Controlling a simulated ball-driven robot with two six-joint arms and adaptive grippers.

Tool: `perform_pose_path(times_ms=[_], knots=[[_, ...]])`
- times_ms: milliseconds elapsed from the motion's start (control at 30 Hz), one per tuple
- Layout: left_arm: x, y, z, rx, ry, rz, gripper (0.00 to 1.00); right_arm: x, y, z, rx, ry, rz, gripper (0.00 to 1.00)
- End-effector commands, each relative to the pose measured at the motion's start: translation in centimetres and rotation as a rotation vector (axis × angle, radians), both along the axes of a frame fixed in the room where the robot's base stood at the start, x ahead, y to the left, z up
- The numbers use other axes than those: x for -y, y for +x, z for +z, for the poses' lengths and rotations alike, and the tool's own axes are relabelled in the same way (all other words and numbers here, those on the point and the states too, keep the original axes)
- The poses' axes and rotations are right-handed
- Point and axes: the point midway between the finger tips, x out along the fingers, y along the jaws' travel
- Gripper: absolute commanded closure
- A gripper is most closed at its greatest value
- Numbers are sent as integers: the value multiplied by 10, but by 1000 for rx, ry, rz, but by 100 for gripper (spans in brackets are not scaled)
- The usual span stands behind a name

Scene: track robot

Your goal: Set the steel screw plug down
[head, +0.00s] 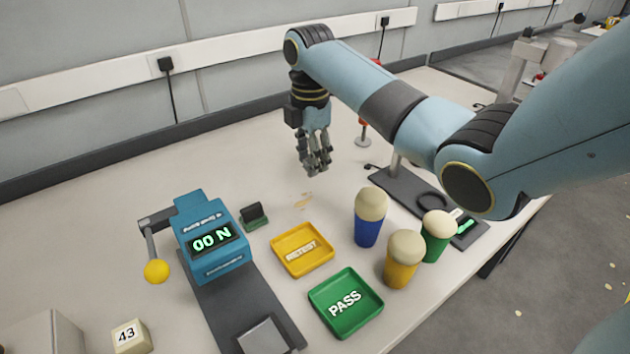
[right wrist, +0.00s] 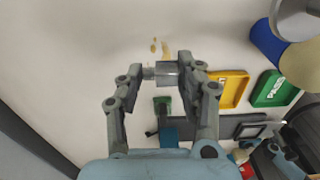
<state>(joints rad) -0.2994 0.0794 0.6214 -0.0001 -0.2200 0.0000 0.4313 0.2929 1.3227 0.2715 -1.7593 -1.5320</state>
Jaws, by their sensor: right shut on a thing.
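The steel screw plug (right wrist: 166,73) is a short grey metal cylinder with a thinner end. It lies crosswise between the fingertips of my right gripper (right wrist: 166,76) in the right wrist view. In the head view my right gripper (head: 317,168) points down over the white table (head: 265,180), behind the yellow tray. The plug cannot be made out there among the fingers. I cannot tell how far it is above the table. The yellow RETEST tray (head: 302,266) and green PASS tray (head: 335,312) look empty. My left gripper is not in view.
A blue force tester (head: 211,240) with a yellow-knobbed lever stands left of the trays. Blue (head: 368,231), yellow (head: 400,273) and green (head: 436,247) cream-topped containers stand right. A dark-based stand (head: 400,190) is behind them. Tan marks (head: 303,200) lie near the gripper; bare table surrounds it.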

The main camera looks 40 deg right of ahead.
Motion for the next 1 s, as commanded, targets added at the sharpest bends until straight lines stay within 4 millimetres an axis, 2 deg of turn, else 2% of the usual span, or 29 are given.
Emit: perform_pose_path(times_ms=[100, 467, 867, 900, 1000], knots=[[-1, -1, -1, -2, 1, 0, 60, 0, -1, -21, -2, 0, 0, 96], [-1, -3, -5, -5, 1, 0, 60, 0, 0, -66, -1, 0, 0, 96], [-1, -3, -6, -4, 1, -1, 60, 0, 0, -72, 2, -1, 1, 96], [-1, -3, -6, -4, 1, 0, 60, 0, 0, -72, 2, -1, 1, 61], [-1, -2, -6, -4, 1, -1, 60, 0, 0, -72, 2, -1, 1, 48]])
